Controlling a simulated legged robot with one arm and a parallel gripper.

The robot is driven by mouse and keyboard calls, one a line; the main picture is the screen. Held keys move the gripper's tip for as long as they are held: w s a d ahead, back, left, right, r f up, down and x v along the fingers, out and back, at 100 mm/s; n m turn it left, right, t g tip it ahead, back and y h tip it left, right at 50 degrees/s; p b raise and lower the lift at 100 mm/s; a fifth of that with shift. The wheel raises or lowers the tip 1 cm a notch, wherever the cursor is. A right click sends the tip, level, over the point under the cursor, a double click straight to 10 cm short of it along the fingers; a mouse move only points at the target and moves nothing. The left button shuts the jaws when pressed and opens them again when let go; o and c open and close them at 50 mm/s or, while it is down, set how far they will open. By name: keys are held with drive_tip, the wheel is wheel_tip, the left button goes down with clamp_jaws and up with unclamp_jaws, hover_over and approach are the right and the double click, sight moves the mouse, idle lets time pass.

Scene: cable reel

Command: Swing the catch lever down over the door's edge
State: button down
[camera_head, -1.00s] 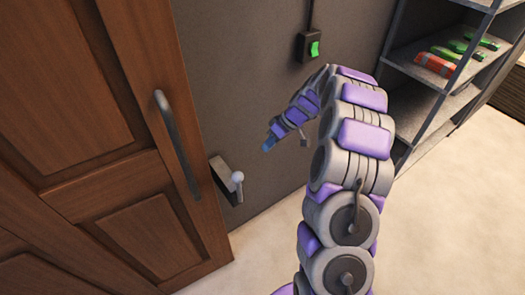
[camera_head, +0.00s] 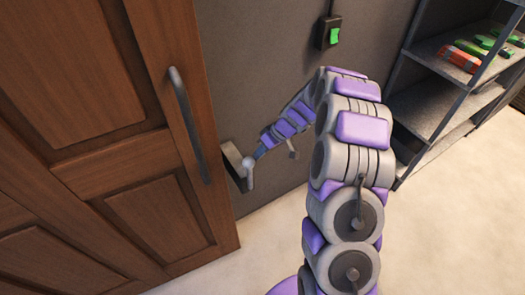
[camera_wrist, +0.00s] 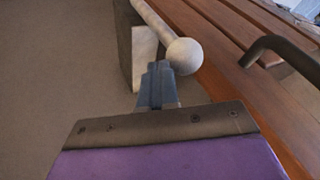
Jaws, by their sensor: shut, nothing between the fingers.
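The catch lever (camera_head: 248,164) is a grey rod with a pale ball knob, on a grey mount (camera_head: 234,160) on the wall beside the door's edge. In the wrist view its ball knob (camera_wrist: 184,56) is close in front of my fingertips, with the rod running up and left. My gripper (camera_head: 257,154) is at the knob in the head view; its blue-grey fingers (camera_wrist: 158,84) are shut and empty. I cannot tell whether they touch the knob. The brown wooden door (camera_head: 170,150) is on the left in the head view and appears flush beside the mount.
The door has a dark bar handle (camera_head: 188,122), which also shows close on the right in the wrist view (camera_wrist: 285,48). A switch box with a green rocker (camera_head: 329,32) is on the wall above. Metal shelves (camera_head: 440,90) stand at right. The pale floor is clear.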

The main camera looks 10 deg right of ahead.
drive_tip(key=shift+a, duration=0.1)
drive_tip(key=s+a+t+h+p, duration=0.1)
drive_tip(key=s+a+h, duration=0.1)
drive_tip(key=a, duration=0.4)
drive_tip(key=s+a+f+h+p, duration=0.1)
drive_tip(key=s+a+h+p, duration=0.1)
drive_tip(key=a, duration=0.4)
drive_tip(key=shift+a+f+n+t+h, duration=0.25)
drive_tip(key=shift+n+t+h, duration=0.15)
drive_tip(key=shift+h, duration=0.5)
drive_tip(key=shift+r, duration=0.1)
drive_tip(key=a+p+v, duration=0.1)
drive_tip(key=p+v, duration=0.2)
drive_tip(key=v, duration=1.4)
drive_tip(key=shift+d, duration=0.45)
drive_tip(key=shift+r, duration=0.1)
